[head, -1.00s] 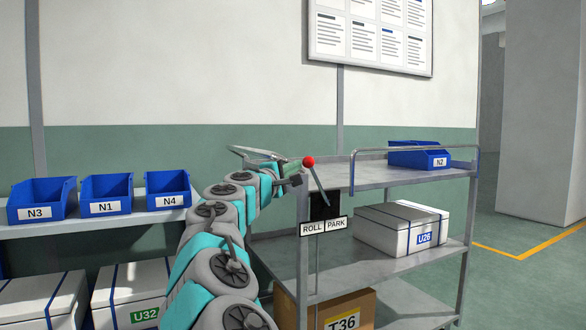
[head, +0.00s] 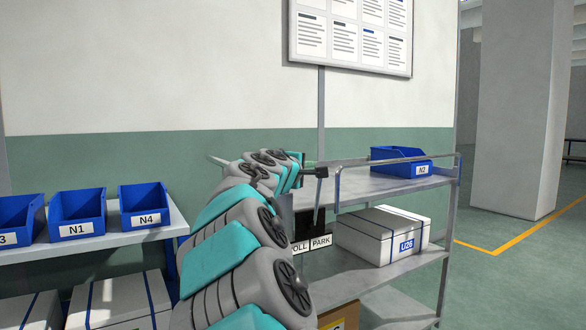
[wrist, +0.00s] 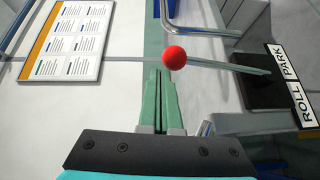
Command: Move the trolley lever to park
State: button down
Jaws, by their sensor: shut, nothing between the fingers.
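The trolley lever has a red ball knob (wrist: 174,57) and a thin shaft (wrist: 225,65) rising from a dark bracket (wrist: 264,90) beside the ROLL/PARK label (wrist: 294,84). In the wrist view the shaft leans toward the PARK side. In the head view my gripper and arm hide the knob; only a short part of the shaft (head: 318,215) shows above the label. My gripper (wrist: 163,74) is shut and empty, its green fingertips right by the knob; I cannot tell whether they touch. In the head view my gripper (head: 318,172) is at the trolley's near left corner.
The grey trolley (head: 385,187) holds blue bin N2 (head: 402,161) on top and white box U26 (head: 382,234) below. A shelf (head: 140,230) with blue bins stands left. A notice board (head: 350,35) hangs on the wall. Open floor lies right.

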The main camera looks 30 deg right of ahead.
jog(key=shift+w+d+f, duration=0.1)
jog(key=shift+d+f, duration=0.05)
jog(key=shift+d, duration=1.9)
jog(key=shift+d+f, duration=0.15)
jog(key=shift+d, duration=1.85)
jog(key=a+r, duration=0.1)
jog(key=a+r+p, duration=0.1)
jog(key=r+p, duration=0.1)
jog(key=shift+w+a+r, duration=0.3)
jog(key=shift+a+r, duration=0.05)
jog(key=shift+a, duration=0.05)
jog(key=s+a+r, duration=0.5)
jog(key=shift+s+r+b, duration=0.25)
jog(key=shift+s+b, duration=0.1)
jog(key=shift+f, duration=0.1)
